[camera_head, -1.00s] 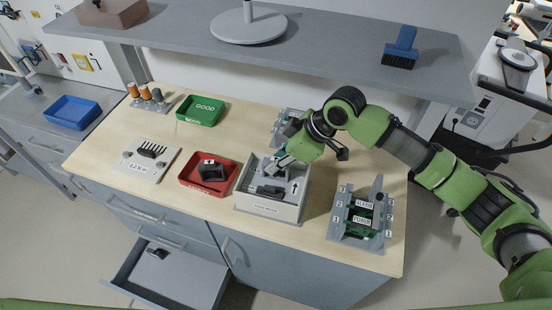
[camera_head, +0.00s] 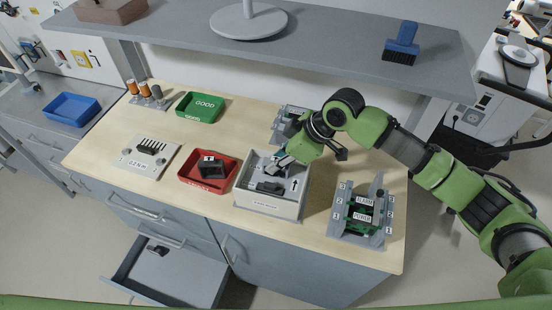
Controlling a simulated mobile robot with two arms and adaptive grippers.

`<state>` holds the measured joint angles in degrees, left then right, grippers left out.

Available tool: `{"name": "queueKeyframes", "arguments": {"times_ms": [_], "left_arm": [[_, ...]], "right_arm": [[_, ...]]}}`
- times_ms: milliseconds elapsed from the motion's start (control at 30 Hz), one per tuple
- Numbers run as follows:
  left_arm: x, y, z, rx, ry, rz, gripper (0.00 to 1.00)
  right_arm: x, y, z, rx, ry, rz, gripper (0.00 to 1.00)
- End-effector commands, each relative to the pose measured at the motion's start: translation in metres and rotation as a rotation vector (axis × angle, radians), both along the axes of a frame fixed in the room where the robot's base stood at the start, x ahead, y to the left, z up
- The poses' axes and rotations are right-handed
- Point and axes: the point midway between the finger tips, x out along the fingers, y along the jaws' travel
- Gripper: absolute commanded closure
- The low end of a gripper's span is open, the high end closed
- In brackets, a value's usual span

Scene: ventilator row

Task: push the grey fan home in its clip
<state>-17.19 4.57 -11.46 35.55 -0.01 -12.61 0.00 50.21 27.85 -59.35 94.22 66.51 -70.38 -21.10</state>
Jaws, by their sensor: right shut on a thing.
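The light grey ventilator housing (camera_head: 270,205) stands open on the wooden bench, with an arrow label on its inner right side. My right gripper (camera_head: 282,165) reaches down into the back of the housing from the right. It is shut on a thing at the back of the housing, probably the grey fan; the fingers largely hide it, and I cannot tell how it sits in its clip. A dark block (camera_head: 270,187) lies in the front part of the housing. My left gripper is not in view.
A red tray (camera_head: 190,186) with a dark block (camera_head: 212,167) stands left of the housing, a green GOOD tray (camera_head: 200,107) behind it. A card rack (camera_head: 360,220) stands to the right. The shelf (camera_head: 330,40) overhangs the back. A drawer (camera_head: 170,275) is open below.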

Motion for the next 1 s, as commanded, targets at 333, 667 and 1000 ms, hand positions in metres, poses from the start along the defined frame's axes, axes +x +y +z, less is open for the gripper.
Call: {"name": "queueKeyframes", "arguments": {"times_ms": [333,667,1000], "left_arm": [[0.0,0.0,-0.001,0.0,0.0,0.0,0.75],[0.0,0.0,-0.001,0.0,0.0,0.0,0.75],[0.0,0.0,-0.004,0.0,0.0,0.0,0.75]], "right_arm": [[0.0,0.0,-0.003,0.001,-0.001,0.001,1.0],[0.0,0.0,-0.005,0.001,-0.001,0.001,1.0],[0.0,0.001,-0.014,0.002,-0.001,0.001,1.0]]}}
